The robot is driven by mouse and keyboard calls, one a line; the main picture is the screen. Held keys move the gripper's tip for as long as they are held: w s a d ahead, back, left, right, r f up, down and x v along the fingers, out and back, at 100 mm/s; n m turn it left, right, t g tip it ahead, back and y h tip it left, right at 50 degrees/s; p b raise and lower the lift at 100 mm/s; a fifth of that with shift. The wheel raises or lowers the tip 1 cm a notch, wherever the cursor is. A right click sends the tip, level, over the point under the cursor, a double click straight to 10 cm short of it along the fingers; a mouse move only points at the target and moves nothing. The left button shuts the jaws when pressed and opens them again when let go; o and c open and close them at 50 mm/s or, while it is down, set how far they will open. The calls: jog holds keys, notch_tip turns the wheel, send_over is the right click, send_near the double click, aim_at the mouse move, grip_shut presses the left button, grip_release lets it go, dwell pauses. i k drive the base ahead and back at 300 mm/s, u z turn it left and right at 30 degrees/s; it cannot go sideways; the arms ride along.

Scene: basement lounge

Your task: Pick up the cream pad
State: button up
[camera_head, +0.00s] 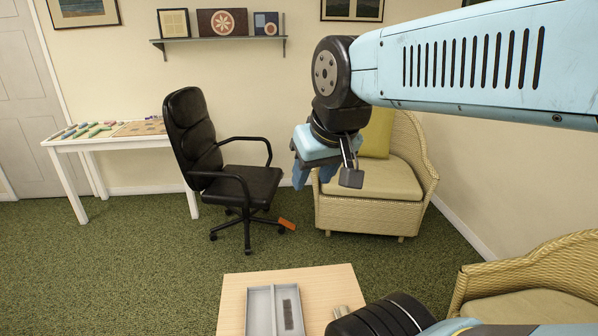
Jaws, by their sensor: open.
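My gripper (327,174) hangs in mid-air at the centre right, in front of the wicker armchair in the picture. Its jaws are apart, and I see nothing held between them. I cannot pick out a cream pad with certainty. The low wooden table (235,300) at the bottom bears a grey tray (259,312) with a dark strip (288,310) in its right part. A small beige piece (343,311) beside the tray is partly hidden by my own arm base; I cannot tell what it is.
A black office chair (252,186) stands left of my gripper, with an orange piece (287,223) on the floor by its base. A wicker armchair (365,212) stands behind the gripper; another (540,260) is at right. A white desk (152,142) at left bears several small coloured pieces.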

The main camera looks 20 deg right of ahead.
aim_at(343, 311)
jog(key=z, duration=0.2)
jog(key=k, duration=1.15)
jog(key=z, duration=0.6)
